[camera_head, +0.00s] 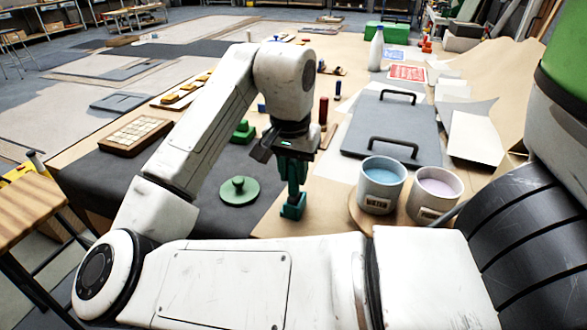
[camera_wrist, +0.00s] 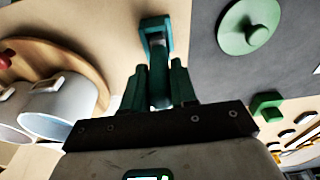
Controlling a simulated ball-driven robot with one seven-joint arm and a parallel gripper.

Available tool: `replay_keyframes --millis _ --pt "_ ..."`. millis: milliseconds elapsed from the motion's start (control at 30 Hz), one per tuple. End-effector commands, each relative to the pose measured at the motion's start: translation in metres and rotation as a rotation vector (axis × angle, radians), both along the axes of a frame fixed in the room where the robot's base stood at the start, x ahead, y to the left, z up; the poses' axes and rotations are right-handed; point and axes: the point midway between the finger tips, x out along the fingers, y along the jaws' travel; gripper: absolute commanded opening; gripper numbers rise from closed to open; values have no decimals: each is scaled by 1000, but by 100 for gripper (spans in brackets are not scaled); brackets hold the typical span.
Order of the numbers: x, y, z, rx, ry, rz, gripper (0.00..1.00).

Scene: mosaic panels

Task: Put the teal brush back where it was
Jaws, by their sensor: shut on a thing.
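My gripper (camera_head: 293,172) points down over the near part of the worktable, with its green fingers closed around the teal brush (camera_head: 292,208). The brush hangs below the fingers in the head view, its wider end lowest. In the wrist view the brush (camera_wrist: 156,34) sticks out between the two fingertips of my gripper (camera_wrist: 160,75).
Two cups, one with blue liquid (camera_head: 382,186) and one with lilac (camera_head: 435,193), stand on a round wooden board (camera_head: 361,215) to the right. A green knobbed disc (camera_head: 240,196) lies left on the dark mat. A grey two-handled board (camera_head: 365,130) lies behind the cups.

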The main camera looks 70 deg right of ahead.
Motion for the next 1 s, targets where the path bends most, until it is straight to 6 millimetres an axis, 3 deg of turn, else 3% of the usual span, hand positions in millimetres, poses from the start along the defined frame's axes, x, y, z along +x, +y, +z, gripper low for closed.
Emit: replay_keyframes --millis 267,633,1000 --pt "0 0 0 0 0 0 52" --pt "0 0 8 -1 -2 0 53" --pt "1 9 79 0 -5 1 53"
